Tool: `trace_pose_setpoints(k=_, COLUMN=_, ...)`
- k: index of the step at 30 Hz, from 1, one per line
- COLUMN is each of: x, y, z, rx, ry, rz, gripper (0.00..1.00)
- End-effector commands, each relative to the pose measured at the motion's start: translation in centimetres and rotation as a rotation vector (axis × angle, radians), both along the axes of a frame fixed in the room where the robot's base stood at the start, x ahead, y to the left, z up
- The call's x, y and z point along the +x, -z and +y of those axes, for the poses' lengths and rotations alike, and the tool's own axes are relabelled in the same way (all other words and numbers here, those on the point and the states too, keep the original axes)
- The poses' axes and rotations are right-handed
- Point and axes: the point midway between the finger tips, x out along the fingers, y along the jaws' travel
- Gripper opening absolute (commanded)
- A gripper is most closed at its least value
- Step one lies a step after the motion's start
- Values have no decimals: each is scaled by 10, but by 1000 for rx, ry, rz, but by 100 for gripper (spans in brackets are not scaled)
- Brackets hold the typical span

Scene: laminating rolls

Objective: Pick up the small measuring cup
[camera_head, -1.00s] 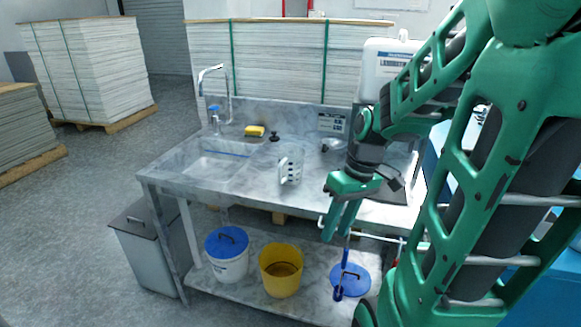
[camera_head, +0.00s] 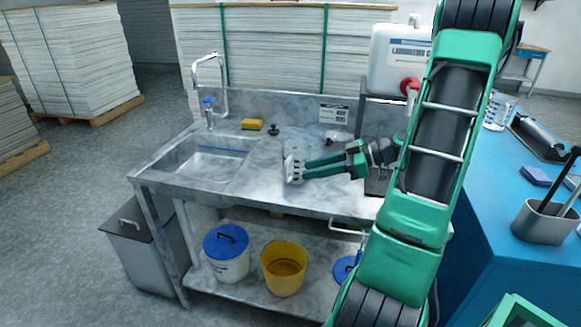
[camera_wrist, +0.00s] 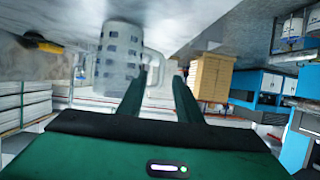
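A clear measuring cup (camera_head: 291,172) with graduation marks stands on the sink counter, right of the basin. In the wrist view the cup (camera_wrist: 118,58) shows large at upper left, its handle on the right side by the left fingertip. My gripper (camera_head: 307,168) reaches in from the right at counter height, fingertips close to the cup. In the wrist view my gripper (camera_wrist: 160,77) has its two fingers apart with nothing clearly held between them. Whether a finger touches the handle I cannot tell. Another clear measuring vessel (camera_head: 497,112) stands on the blue table at right.
The grey marbled counter (camera_head: 250,180) holds a sink basin (camera_head: 205,165), a yellow sponge (camera_head: 251,124), a black stopper (camera_head: 273,130) and a white canister (camera_head: 392,60) on a stand. Buckets (camera_head: 285,268) stand on the lower shelf. The blue table (camera_head: 490,200) lies at right.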

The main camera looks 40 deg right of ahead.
Motion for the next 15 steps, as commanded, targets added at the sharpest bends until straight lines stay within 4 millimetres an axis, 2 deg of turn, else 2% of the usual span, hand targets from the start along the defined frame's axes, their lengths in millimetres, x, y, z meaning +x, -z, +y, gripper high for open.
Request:
trace_pose_setpoints(k=6, x=18, y=11, z=14, rx=2, ry=8, rz=3, gripper=32)
trace_pose_setpoints(k=15, x=32, y=17, z=30, rx=1, ry=8, rz=4, gripper=32)
